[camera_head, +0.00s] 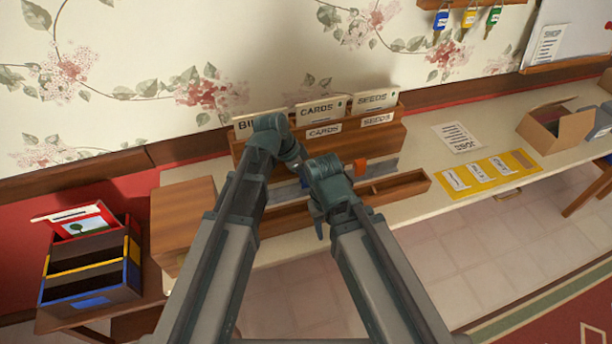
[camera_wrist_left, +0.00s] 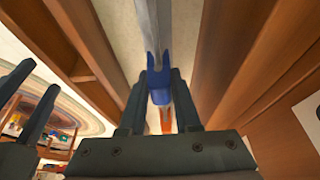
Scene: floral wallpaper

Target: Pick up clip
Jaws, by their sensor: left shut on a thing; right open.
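A grey rail (camera_head: 385,167) lies on the desk between the card sorter and a low wooden tray. A blue clip (camera_head: 305,183) and an orange clip (camera_head: 361,167) sit along it. In the left wrist view the grey rail (camera_wrist_left: 154,25) runs to the blue clip (camera_wrist_left: 158,80), with the orange clip (camera_wrist_left: 166,117) beyond. My left gripper (camera_wrist_left: 160,95) is shut on the blue clip; in the head view its fingers are mostly hidden by its wrist. My right gripper (camera_wrist_left: 28,95) is open and empty, in front of the tray.
The wooden sorter (camera_head: 390,137) with labelled cards stands behind the rail. The low wooden tray (camera_head: 405,187) borders it in front. A wooden box (camera_head: 183,215) is at left.

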